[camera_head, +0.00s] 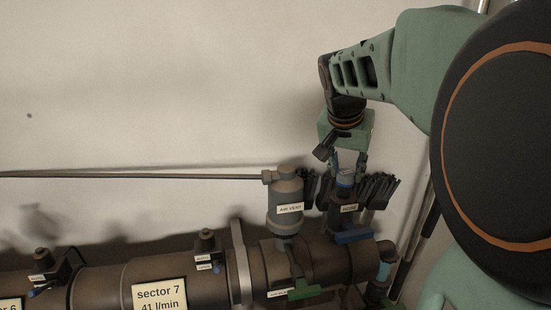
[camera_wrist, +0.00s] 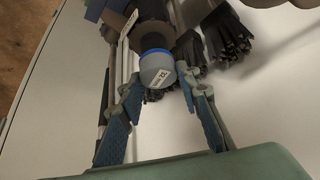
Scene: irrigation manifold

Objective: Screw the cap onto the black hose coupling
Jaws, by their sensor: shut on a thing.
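The black hose coupling (camera_head: 339,217), with a white label, stands upright on the pipe directly below the cap. The cap is in line with its top; I cannot tell whether the threads engage. The coupling's dark body also shows beyond the cap (camera_wrist: 153,34).
Black brush-like bundles (camera_head: 379,188) flank the coupling closely. The grey air vent (camera_head: 286,196) stands just left, with a thin rod (camera_head: 130,174) running left from it. A blue-handled valve (camera_head: 353,237) lies below. The wall area at upper left is clear.

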